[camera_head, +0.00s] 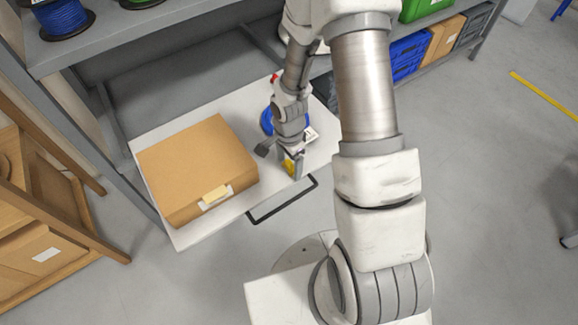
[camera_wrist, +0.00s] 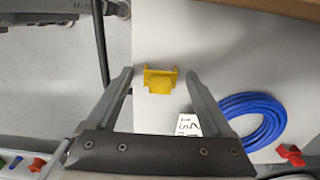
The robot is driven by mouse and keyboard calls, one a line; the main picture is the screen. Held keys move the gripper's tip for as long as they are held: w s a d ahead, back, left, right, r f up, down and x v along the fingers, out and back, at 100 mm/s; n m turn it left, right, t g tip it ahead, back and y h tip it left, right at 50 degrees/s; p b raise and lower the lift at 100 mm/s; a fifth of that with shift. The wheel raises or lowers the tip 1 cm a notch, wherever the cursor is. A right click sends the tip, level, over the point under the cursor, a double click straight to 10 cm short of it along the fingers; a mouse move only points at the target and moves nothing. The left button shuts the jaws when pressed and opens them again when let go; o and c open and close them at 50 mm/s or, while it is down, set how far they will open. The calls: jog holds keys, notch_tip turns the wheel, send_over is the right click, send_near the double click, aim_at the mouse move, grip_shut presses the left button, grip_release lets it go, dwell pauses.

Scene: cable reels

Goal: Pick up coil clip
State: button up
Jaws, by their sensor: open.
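The coil clip is a small yellow piece (camera_wrist: 159,80) on the white board near its edge, between the two fingertips of my gripper (camera_wrist: 160,78) in the wrist view. My gripper is open, with a gap on each side of the clip. In the head view the clip (camera_head: 289,166) shows partly behind the fingers of my gripper (camera_head: 287,172), near the front edge of the white board. My fingers hide part of it there.
A blue cable coil (camera_wrist: 256,118) and a white label (camera_wrist: 187,124) lie beside my right finger. A red piece (camera_wrist: 291,154) is near the coil. A cardboard box (camera_head: 197,168) covers the board's left part. A dark handle (camera_head: 283,200) runs along the front edge.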

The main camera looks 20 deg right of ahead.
grip_shut()
dwell(0.4)
jog(key=shift+r, duration=0.45)
jog(key=r, duration=0.1)
jog(key=r+p, duration=0.2)
jog(key=r, duration=0.1)
jog(key=shift+d, duration=0.35)
jog(key=s+d+r+p, duration=0.2)
jog(key=d+r, duration=0.4)
jog(key=d, duration=0.4)
jog(key=shift+s+d+p, duration=0.25)
jog(key=shift+s+p, duration=0.15)
jog(key=shift+s, duration=0.25)
